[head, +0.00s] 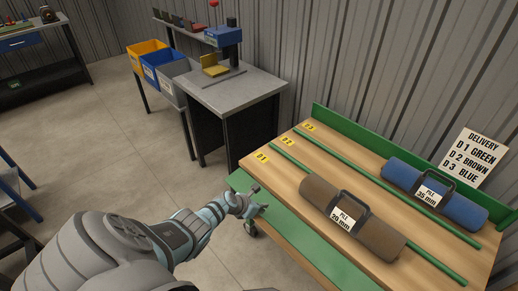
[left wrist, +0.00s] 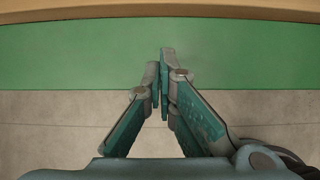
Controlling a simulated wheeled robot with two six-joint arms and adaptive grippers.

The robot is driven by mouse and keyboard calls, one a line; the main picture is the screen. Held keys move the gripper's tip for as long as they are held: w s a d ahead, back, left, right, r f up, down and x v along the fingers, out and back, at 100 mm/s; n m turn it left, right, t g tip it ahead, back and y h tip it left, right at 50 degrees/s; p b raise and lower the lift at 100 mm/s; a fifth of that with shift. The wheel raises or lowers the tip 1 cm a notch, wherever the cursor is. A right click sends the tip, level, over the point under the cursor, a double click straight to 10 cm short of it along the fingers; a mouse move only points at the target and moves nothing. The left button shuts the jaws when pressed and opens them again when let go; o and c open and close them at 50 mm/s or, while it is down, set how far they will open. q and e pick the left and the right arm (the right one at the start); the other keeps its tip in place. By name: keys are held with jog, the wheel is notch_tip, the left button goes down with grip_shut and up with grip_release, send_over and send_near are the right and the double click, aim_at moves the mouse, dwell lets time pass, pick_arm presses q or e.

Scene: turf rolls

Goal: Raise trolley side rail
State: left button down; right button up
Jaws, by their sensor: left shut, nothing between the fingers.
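The trolley has a wooden deck (head: 284,181) with green edges. Its near side rail (head: 302,240) is a long green panel that lies folded outward, lower than the deck edge. The rail also spans the left wrist view as a green band (left wrist: 75,55). My left gripper (head: 262,201) is at the near-left part of this rail. Its fingertips (left wrist: 163,58) are shut and empty, overlapping the green band in the left wrist view; I cannot tell whether they touch it. My right gripper is not in view.
A brown roll (head: 325,202) and a blue roll (head: 462,209) lie on the deck between green rods. A green back rail (head: 345,124) stands upright. A grey bench (head: 232,93) and coloured bins (head: 158,62) stand behind.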

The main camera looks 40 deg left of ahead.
pick_arm(q)
jog(key=s+a+p, duration=0.1)
jog(key=s+p, duration=0.3)
jog(key=s, duration=0.5)
jog(key=shift+s, duration=0.3)
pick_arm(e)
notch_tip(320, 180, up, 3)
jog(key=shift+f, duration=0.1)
pick_arm(q)
jog(key=shift+w+f, duration=0.1)
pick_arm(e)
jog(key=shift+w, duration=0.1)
